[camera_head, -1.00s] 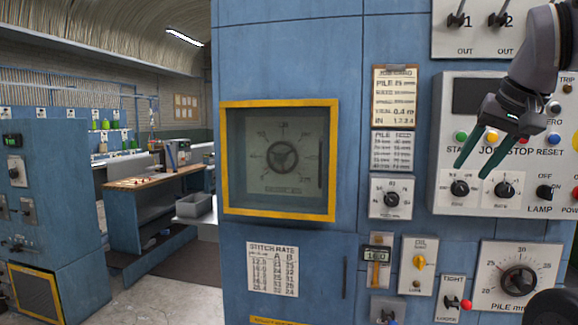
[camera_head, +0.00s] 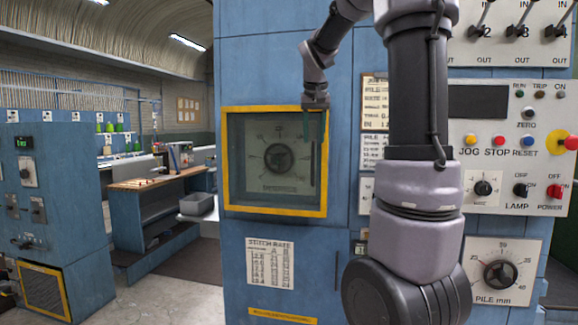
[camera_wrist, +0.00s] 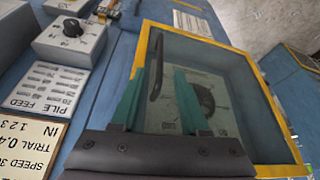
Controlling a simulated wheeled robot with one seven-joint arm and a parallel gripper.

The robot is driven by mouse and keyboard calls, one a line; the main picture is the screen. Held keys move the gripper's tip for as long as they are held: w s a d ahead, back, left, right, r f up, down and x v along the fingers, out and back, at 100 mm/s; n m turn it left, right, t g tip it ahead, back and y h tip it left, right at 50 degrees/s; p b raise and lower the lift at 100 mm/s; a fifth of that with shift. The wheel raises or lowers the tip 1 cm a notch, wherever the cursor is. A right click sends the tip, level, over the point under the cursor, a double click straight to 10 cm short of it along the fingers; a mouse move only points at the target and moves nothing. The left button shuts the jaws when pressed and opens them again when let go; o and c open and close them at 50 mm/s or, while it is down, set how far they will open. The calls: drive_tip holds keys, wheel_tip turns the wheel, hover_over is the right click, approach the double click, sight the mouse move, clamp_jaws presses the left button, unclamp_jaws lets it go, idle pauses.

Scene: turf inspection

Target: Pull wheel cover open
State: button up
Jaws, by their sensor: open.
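The wheel cover (camera_head: 275,209) is a clear pane in a yellow frame on the blue panel, and it looks shut. It also shows in the wrist view (camera_wrist: 280,115). The handwheel (camera_head: 280,158) with its dial shows through the pane. A dark bar handle (camera_wrist: 156,68) stands on the side of the cover nearest the control labels. My gripper (camera_head: 308,126) is in front of the cover's upper right part. In the wrist view its two green fingers (camera_wrist: 160,72) are apart, with the handle appearing between their tips. I cannot tell whether they touch it.
My arm hides part of the panel right of the cover. A control panel with JOG, STOP and RESET buttons (camera_head: 500,141) and the pile dial (camera_head: 500,273) are at the right. A stitch rate card (camera_head: 270,262) is below. A workbench (camera_head: 150,184) stands at the back left.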

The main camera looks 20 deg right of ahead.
sight(313, 159)
drive_tip(key=x, duration=1)
drive_tip(key=shift+f, duration=0.3)
clamp_jaws()
idle(1.0)
